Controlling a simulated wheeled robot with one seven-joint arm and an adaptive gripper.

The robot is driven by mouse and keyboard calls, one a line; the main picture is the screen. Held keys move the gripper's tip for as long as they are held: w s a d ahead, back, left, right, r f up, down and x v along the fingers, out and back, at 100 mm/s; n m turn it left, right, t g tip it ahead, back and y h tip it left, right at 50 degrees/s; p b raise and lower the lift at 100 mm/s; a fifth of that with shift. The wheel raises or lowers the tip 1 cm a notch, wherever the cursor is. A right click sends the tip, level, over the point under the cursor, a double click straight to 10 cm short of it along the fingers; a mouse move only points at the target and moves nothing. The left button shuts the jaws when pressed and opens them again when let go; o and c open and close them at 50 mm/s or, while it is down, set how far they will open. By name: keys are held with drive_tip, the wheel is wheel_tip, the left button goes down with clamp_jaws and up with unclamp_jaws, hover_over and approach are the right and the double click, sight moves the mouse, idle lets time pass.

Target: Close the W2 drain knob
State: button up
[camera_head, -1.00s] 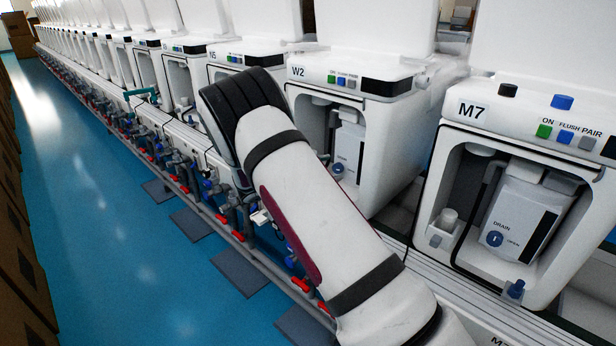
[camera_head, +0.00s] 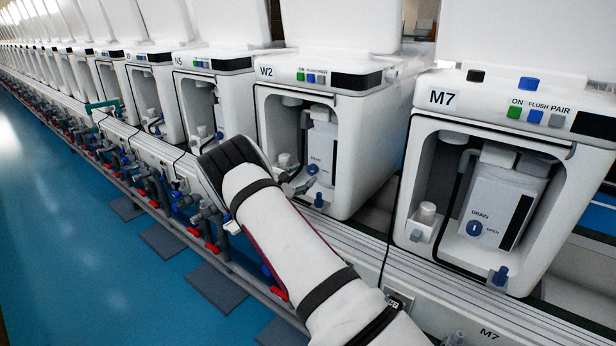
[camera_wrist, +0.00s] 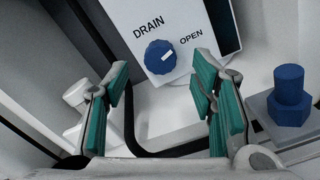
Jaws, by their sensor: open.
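The W2 unit (camera_head: 265,72) stands in the middle of the head view with its front bay open. Its blue round drain knob (camera_wrist: 157,60) is on a white panel (camera_wrist: 190,25) marked DRAIN and OPEN in the wrist view. The white mark on the knob points right and slightly up, toward the word OPEN. The knob also shows small in the head view (camera_head: 313,169). My gripper (camera_wrist: 160,72) is open and empty, with teal pads on either side of the knob in the picture. The fingers look short of the knob, with no contact visible.
A blue hex fitting (camera_wrist: 290,95) stands right of my right finger. A dark hose (camera_wrist: 130,125) curves below the panel. The bay's walls are close around my gripper. The M7 unit (camera_head: 443,98) is to the right and the N5 unit (camera_head: 190,63) to the left.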

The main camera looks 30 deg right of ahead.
sight(310, 171)
drive_tip(key=shift+b+x, duration=0.4)
drive_tip(key=shift+x, duration=1.6)
drive_tip(key=shift+c, duration=0.2)
drive_tip(key=c, duration=1.1)
